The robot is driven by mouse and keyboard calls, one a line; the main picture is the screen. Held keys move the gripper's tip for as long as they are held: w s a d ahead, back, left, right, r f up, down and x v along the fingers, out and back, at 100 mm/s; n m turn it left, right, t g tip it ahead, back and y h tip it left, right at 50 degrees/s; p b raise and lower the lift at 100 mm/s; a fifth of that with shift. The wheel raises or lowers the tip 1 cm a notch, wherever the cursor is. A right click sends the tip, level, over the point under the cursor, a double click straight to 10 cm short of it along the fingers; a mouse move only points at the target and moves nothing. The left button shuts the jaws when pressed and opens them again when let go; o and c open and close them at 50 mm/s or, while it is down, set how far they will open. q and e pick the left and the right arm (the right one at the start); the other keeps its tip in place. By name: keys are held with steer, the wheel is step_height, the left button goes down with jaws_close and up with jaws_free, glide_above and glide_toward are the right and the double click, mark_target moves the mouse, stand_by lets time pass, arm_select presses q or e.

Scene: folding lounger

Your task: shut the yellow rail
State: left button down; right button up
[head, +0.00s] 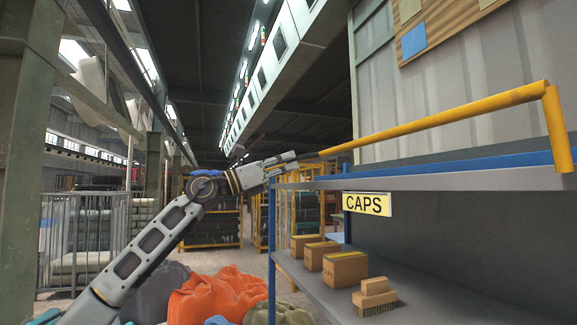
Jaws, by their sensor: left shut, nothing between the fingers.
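The yellow rail (437,117) is a long bar in the head view. It slopes from upper right down to the left, above the blue edge of the shelf unit (430,162). At its right end a short yellow post bends down beside the shelf top. My left gripper (293,160) is shut with nothing between its fingers. Its fingertips are near the rail's left end; I cannot tell whether they touch it. My right gripper is not in view.
The lower shelf (422,307) holds cardboard boxes (344,268) and a brush (375,296). A yellow CAPS sign (367,204) hangs below the top shelf. Orange sacks (217,294) lie at lower left, with a metal cage (85,240) beyond.

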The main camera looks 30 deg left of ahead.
arm_select(q)
steer(key=shift+r, duration=0.6)
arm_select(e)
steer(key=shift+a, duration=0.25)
arm_select(q)
steer(key=shift+g, duration=0.3)
steer(key=shift+w+r+y, duration=0.1)
steer(key=shift+y, duration=0.2)
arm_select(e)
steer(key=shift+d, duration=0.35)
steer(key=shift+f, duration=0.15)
